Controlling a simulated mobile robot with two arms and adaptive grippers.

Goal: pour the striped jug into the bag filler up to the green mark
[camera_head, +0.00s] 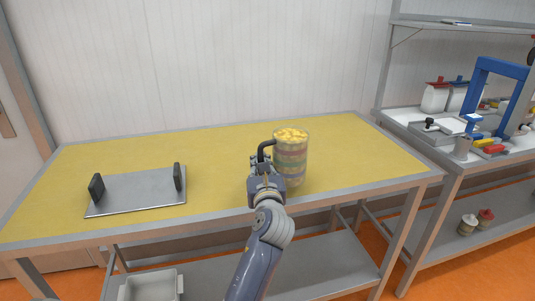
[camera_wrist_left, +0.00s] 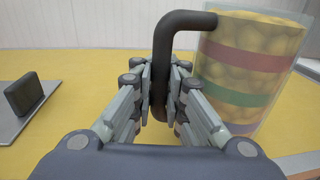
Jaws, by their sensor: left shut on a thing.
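The striped jug (camera_head: 291,160) is a clear container full of yellow pieces, with red, green and purple bands. It stands upright at the right part of the yellow table top. My left gripper (camera_head: 265,170) is shut on the jug's dark handle, at the jug's left side. In the left wrist view the jug (camera_wrist_left: 248,75) is at the right, and the gripper's fingers (camera_wrist_left: 160,92) close around the upright part of the handle (camera_wrist_left: 163,60). I cannot make out the bag filler for certain. My right gripper is not in view.
A metal tray (camera_head: 140,194) with two black handles lies on the left of the yellow table (camera_head: 225,150). The table between tray and jug is clear. At the right, another bench (camera_head: 398,115) holds a blue frame (camera_head: 483,75), white containers and small coloured parts.

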